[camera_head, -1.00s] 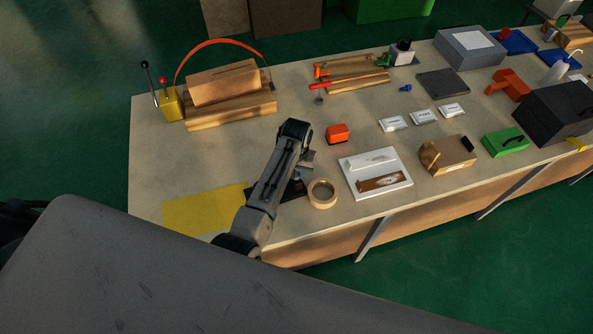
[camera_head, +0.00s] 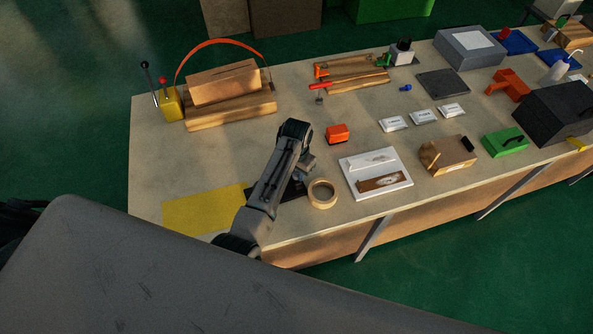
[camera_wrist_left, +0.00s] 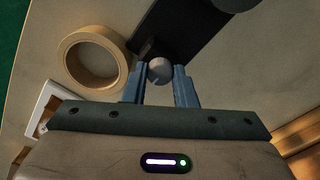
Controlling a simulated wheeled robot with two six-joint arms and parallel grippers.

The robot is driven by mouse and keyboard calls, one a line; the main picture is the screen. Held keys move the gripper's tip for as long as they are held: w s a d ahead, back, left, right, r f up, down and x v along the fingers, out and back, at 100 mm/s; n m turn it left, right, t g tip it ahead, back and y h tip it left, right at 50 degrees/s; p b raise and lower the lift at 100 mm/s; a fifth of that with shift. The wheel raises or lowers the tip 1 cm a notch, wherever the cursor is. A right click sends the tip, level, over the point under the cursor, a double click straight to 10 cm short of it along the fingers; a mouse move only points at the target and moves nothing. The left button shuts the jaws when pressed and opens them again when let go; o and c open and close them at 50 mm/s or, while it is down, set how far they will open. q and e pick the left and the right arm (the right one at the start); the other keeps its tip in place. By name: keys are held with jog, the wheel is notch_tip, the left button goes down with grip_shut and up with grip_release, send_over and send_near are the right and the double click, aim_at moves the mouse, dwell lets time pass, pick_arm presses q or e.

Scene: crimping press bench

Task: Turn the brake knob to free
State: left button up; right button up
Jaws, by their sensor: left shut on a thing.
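The brake knob (camera_wrist_left: 159,67) is a small round grey knob at the near end of a dark plate (camera_wrist_left: 187,30) in the left wrist view. A small light mark shows on its face; I cannot read a setting. My left gripper (camera_wrist_left: 160,76) is shut on the knob, with one blue-grey finger on each side of it. In the head view my left gripper (camera_head: 301,172) points down over the dark plate near the bench's front edge, and the arm hides the knob. My right gripper is not in view.
A tan tape roll (camera_head: 322,193) lies close to the right of the gripper. Beyond it is a white tray (camera_head: 349,184). An orange block (camera_head: 338,134) sits behind. A yellow mat (camera_head: 200,211) lies to the left. The bench left of the arm is mostly clear.

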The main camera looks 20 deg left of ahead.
aim_at(297, 174)
pick_arm(q)
jog(key=shift+w+r, duration=0.1)
jog(key=o, duration=1)
notch_tip(297, 174, up, 11)
jog(key=b, duration=0.3)
